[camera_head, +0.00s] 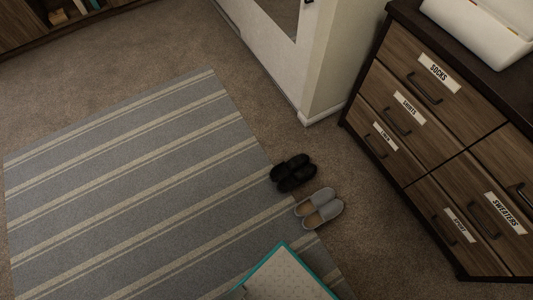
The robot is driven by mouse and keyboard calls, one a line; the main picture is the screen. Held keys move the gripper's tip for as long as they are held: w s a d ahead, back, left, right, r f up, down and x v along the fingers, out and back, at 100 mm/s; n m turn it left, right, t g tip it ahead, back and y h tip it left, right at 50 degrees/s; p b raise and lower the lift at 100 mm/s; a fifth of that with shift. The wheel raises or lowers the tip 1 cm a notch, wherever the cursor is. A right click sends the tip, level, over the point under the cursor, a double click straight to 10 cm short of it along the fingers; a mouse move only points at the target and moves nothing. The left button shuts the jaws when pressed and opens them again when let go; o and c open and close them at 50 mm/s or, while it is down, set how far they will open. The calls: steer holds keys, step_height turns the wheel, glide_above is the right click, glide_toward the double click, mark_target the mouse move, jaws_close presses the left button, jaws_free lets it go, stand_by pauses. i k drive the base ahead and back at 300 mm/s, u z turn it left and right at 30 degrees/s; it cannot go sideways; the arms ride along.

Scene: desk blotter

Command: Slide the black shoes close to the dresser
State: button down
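The black shoes (293,172) are a pair lying side by side at the right edge of the striped rug, partly on the rug and partly on the carpet. The dresser (420,150) is dark wood with labelled drawers and stands at the right. A strip of bare carpet separates the black shoes from the dresser. My gripper is not in view.
A pair of grey slippers (319,209) lies just below the black shoes. A teal-edged box or board (285,275) is at the bottom. A white wall corner (322,105) stands above the shoes. A white bin (480,30) sits on the dresser.

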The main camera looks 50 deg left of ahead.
mark_target(296, 171)
steer(key=u, duration=1.75)
steer(key=k, duration=1.2)
steer(key=u, duration=1.4)
steer(key=i, duration=2)
steer(key=z, duration=1.15)
steer(key=i, duration=0.8)
steer(key=z, duration=0.85)
